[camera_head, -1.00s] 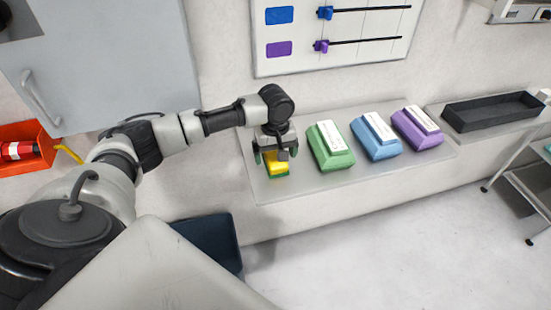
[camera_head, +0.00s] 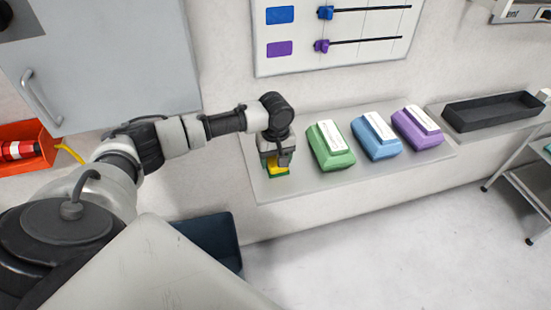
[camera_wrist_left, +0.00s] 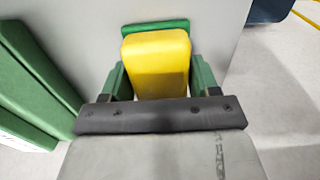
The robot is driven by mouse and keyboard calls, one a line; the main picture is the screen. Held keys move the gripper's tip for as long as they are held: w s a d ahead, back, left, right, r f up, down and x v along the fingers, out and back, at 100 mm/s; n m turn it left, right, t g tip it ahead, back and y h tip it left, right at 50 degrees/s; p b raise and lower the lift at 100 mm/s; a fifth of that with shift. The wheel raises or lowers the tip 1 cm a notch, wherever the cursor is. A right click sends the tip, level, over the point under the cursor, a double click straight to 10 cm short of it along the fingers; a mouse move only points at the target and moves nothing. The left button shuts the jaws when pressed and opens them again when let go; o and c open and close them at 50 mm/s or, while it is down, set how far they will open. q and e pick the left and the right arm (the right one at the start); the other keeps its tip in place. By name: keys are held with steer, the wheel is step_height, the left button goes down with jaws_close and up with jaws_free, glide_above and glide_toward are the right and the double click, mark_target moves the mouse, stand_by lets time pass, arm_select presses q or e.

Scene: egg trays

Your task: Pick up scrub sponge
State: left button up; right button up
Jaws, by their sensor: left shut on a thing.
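The scrub sponge (camera_head: 278,170) is yellow with a green layer and sits at the left end of the grey wall shelf. My left gripper (camera_head: 275,162) is over it, shut on the sponge. In the left wrist view the yellow sponge body (camera_wrist_left: 156,62) lies between the two green fingertips (camera_wrist_left: 160,80), with a green edge behind it. The sponge still appears to be at shelf level; whether it touches the shelf is hard to tell. My right gripper is not in view.
Green (camera_head: 331,150), blue (camera_head: 376,140) and purple (camera_head: 418,130) boxes with white tops stand right of the sponge on the shelf (camera_head: 300,188). A black tray (camera_head: 493,112) is farther right. A dark blue bin (camera_head: 215,236) stands below.

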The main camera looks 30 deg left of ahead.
arm_select(q)
steer(key=shift+r, duration=0.15)
step_height(320, 180, up, 4)
steer(key=shift+d+r+b, duration=0.1)
steer(key=shift+b, duration=0.2)
steer(key=s+d+r, duration=0.6)
steer(key=d, duration=0.4)
steer(key=shift+r, duration=0.3)
